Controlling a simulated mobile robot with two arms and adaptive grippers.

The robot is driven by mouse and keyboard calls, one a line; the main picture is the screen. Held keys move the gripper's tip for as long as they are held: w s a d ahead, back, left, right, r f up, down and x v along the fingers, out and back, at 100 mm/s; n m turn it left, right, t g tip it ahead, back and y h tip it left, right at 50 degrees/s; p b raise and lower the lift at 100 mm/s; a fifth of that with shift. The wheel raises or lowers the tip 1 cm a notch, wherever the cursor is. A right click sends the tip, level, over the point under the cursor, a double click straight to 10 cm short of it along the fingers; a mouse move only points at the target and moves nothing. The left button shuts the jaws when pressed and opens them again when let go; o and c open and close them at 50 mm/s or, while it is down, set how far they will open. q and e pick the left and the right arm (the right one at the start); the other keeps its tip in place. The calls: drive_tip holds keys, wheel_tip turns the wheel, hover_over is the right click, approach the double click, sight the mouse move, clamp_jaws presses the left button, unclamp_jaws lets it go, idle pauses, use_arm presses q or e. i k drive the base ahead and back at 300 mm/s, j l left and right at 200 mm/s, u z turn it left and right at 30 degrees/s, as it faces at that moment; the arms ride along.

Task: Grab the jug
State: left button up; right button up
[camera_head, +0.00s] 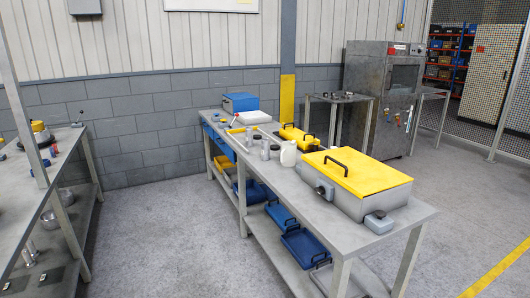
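A small white jug (288,156) stands upright on the long grey workbench (262,174), near its middle. It is just left of a large grey case with a yellow lid. Small grey metal cylinders (265,149) stand close to its left. Neither my left nor my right gripper shows in this view.
The grey case with a yellow lid (348,173) fills the bench's near right end. Yellow-topped boxes (299,135) and a blue case (240,102) sit farther back. Blue bins (305,247) lie on the lower shelf. Another bench (23,193) stands left. The floor between (165,230) is clear.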

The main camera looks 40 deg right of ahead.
sight(288, 148)
drive_tip(key=z, duration=1.35)
drive_tip(key=i+j+z, duration=0.15)
drive_tip(key=i, duration=0.15)
drive_tip(key=i+j+z, duration=0.2)
drive_tip(key=i, duration=0.15)
